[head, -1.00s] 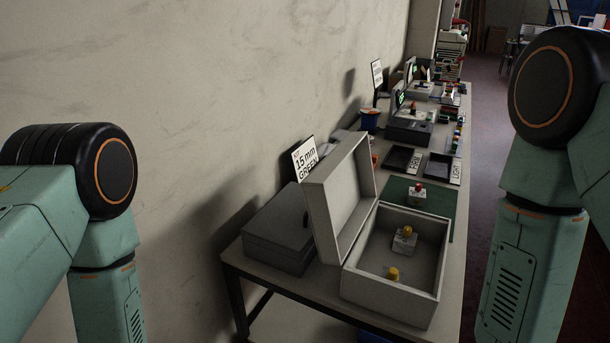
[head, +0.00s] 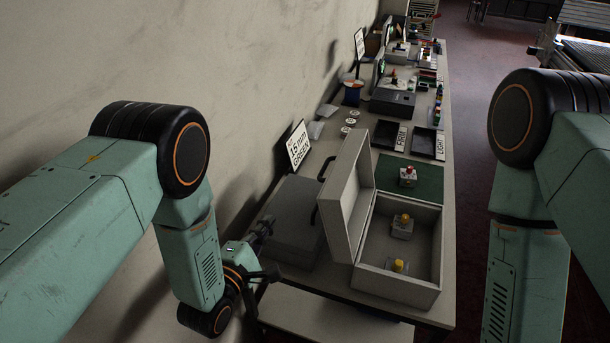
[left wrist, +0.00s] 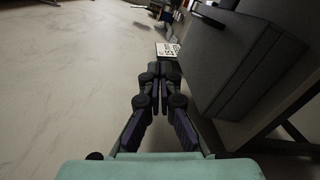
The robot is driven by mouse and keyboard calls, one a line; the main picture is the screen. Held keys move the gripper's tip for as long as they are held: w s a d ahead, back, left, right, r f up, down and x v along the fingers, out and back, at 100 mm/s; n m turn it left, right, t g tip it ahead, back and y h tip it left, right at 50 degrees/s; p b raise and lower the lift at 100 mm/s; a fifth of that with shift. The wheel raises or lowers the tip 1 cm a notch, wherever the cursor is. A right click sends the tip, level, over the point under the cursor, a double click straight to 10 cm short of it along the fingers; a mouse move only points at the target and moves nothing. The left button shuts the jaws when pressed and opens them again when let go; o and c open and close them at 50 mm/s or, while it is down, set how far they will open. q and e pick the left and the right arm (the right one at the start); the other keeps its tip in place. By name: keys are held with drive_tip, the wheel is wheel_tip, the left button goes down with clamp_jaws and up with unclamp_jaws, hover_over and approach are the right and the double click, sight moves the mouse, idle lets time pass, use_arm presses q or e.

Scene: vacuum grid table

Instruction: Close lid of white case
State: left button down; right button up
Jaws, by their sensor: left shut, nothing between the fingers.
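The white case (head: 397,281) stands open near the front of the table. Its lid (head: 347,196) is raised on the left side, tilted a little back toward the wall. Inside the case are two small blocks with yellow knobs (head: 401,226), one behind the other. My left gripper (head: 262,231) is to the left of the lid, beside a closed grey case, apart from the white case. In the left wrist view the left gripper (left wrist: 158,72) is shut and empty, with the grey case to its right. My right gripper is out of view.
A closed grey case (head: 292,212) lies between my left gripper and the white lid. A "15 mm GREEN" sign (head: 298,146) stands behind it. A green mat (head: 411,178) with a red-buttoned block lies behind the white case. The wall is close on the left.

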use_arm(q)
drive_tip(key=w+d+r+b, duration=0.1)
drive_tip(key=w+d+r, duration=0.3)
drive_tip(key=w+d, duration=0.4)
drive_tip(key=shift+w+d+r+n+t+h, duration=0.15)
drive_tip(key=shift+w+d+n+t+h, duration=0.15)
drive_tip(key=shift+w+n+h, duration=0.1)
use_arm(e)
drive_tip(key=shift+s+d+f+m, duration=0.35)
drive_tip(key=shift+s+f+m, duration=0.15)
use_arm(q)
drive_tip(key=shift+a, duration=0.1)
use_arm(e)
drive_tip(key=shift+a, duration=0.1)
use_arm(q)
drive_tip(key=shift+r, duration=0.1)
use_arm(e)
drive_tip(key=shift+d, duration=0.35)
